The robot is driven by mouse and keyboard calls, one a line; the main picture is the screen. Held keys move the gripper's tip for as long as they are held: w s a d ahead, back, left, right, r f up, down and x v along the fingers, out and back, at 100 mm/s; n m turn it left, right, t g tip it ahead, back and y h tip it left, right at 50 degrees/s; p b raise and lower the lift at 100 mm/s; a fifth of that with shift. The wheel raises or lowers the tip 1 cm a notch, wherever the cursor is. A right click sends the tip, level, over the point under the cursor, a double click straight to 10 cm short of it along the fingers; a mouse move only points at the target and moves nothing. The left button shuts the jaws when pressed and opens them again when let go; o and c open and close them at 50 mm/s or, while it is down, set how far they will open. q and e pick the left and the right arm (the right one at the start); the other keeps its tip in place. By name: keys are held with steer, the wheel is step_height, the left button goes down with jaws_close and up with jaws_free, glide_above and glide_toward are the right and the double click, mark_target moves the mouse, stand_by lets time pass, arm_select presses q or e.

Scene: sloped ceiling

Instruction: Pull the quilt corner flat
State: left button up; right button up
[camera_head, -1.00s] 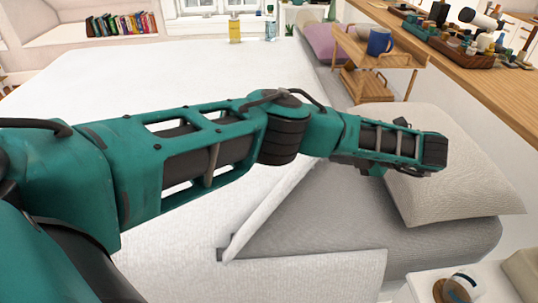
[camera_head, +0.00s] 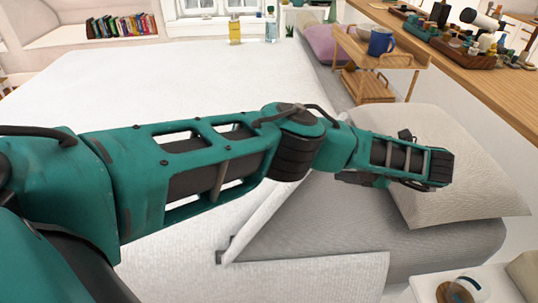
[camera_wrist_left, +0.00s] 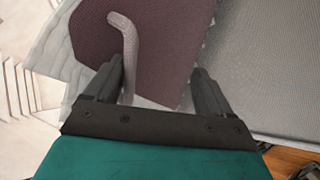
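The white quilt (camera_head: 120,85) covers most of the bed. Its near right corner is turned back in a slanting fold (camera_head: 268,215), with a small dark tab (camera_head: 222,256) at the fold's lower end. Grey bedding (camera_head: 320,225) shows beside the fold. My left arm reaches across the bed, its end beside the pillow; its fingertips are hidden in the head view. In the left wrist view my left gripper (camera_wrist_left: 155,78) is open, its fingers apart. A maroon panel (camera_wrist_left: 160,40) and a pale bent strip (camera_wrist_left: 128,45) show beyond and between them; contact is unclear.
A beige pillow (camera_head: 455,190) lies right of the fold. A wooden trolley (camera_head: 385,62) with a blue mug (camera_head: 380,41) and a long wooden counter (camera_head: 470,75) stand at the right. A white bedside surface (camera_head: 425,287) is at the lower right.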

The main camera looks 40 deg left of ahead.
arm_select(q)
steer(key=shift+o, duration=1.6)
steer(key=shift+d+r, duration=0.1)
steer(key=v, duration=0.9)
